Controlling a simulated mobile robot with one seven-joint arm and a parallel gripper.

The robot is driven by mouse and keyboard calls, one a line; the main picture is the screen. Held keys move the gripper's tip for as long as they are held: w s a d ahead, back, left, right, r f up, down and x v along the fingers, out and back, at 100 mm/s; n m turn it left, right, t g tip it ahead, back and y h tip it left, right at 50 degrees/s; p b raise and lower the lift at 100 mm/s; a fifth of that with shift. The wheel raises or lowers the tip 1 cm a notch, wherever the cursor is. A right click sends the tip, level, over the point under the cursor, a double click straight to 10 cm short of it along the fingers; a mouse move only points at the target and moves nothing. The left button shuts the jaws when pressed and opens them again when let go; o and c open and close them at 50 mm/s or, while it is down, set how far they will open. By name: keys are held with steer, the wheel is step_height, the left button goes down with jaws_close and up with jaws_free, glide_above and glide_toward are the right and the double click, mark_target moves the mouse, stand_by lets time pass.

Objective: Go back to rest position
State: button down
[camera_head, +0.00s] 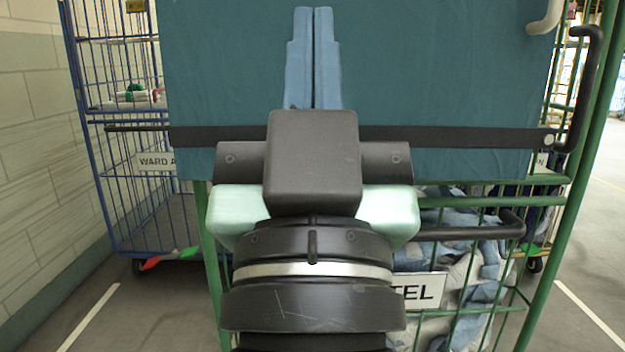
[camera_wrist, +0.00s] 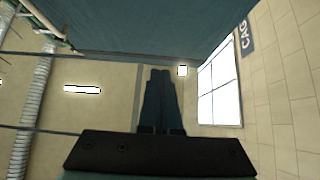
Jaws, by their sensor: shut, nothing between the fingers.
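My gripper (camera_head: 313,14) points upward in front of a large teal cloth panel (camera_head: 440,75) in the head view. Its two blue fingers lie side by side, shut, with nothing between them. The wrist view shows the same fingers (camera_wrist: 160,74) against a beige ceiling, with teal cloth (camera_wrist: 140,30) across the top. A dark strap (camera_head: 460,138) runs across the panel's lower part. My wrist hides part of the strap and panel. I cannot tell from the views whether the fingers touch the cloth.
A green wire cage (camera_head: 560,205) stands below and around the panel, holding blue and grey cloth (camera_head: 465,255). A blue cage trolley (camera_head: 75,65) stands at the left beside a block wall (camera_head: 35,150). A dark hook-shaped handle (camera_head: 590,85) is at the right. Floor is clear at the lower left.

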step_height(320, 180, up, 40)
steer(key=s+p, duration=0.2)
steer(key=p, duration=3.6)
steer(key=shift+t, duration=0.4)
steer(key=shift+a+r, duration=0.1)
